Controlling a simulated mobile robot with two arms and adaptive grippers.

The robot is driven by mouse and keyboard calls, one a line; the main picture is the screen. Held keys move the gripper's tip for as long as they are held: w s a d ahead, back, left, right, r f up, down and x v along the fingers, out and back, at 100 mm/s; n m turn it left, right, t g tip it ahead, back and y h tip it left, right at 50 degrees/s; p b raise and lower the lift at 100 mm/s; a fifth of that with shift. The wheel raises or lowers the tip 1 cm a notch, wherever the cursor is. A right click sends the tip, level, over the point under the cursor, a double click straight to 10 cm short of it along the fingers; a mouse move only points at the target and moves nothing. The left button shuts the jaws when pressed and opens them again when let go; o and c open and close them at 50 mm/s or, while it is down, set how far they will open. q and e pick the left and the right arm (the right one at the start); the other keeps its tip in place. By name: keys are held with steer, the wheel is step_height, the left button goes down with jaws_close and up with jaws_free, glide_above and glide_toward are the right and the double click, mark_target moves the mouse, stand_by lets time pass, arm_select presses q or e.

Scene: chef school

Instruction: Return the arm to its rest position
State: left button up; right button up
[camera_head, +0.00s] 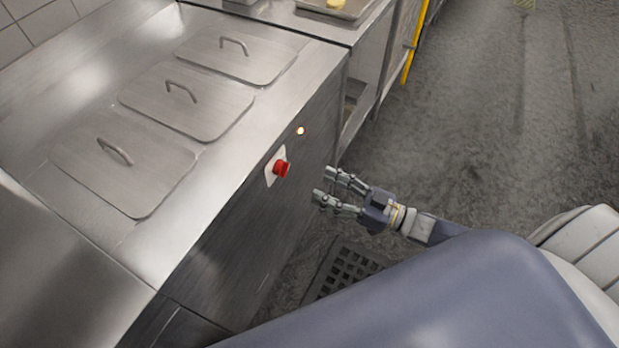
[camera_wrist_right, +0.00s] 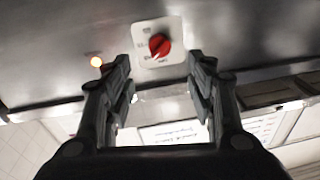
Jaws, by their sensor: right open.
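My right gripper (camera_head: 325,184) is open and empty in the head view, in front of the steel counter's front panel. It is a short way to the right of a red knob (camera_head: 282,168) on a white plate. In the right wrist view the two fingers of my right gripper (camera_wrist_right: 163,92) stand apart, and the red knob (camera_wrist_right: 159,45) shows beyond them, with clear space between. My left gripper is not in view.
The steel counter (camera_head: 225,170) has several lidded wells; one lid (camera_head: 125,165) is nearest. A floor drain grate (camera_head: 345,268) lies below my right gripper. A yellow post (camera_head: 414,45) stands at the back. The grey floor (camera_head: 500,120) to the right is clear.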

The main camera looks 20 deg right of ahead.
steer(key=shift+v, duration=0.95)
steer(key=shift+f, duration=0.1)
steer(key=s+d+f+m+g+h, duration=0.1)
steer(key=s+d+f+h, duration=0.15)
steer(key=f, duration=0.65)
steer(key=s+d+f+m+g+h, duration=0.15)
steer(key=f+h, duration=0.25)
steer(key=f, duration=0.5)
steer(key=s+d+f+m+g+h, duration=0.1)
steer(key=d+f+m+h, duration=0.2)
steer(key=f, duration=0.6)
steer(key=s+a+f+g+h, duration=0.1)
steer(key=s+a+f+g, duration=0.1)
steer(key=s+f, duration=0.3)
steer(key=s+a+f+g+h, duration=0.1)
steer(key=s+f+g, duration=0.3)
steer(key=s, duration=1)
steer(key=s+a+f+g+h, duration=0.1)
steer(key=s+a+f+g, duration=0.2)
steer(key=s+f, duration=0.5)
steer(key=shift+s+a+g, duration=0.35)
steer(key=shift+s+a, duration=0.1)
steer(key=shift+s, duration=0.65)
steer(key=shift+n, duration=0.25)
steer(key=c, duration=0.3)
steer(key=shift+w, duration=0.15)
steer(key=shift+c, duration=0.6)
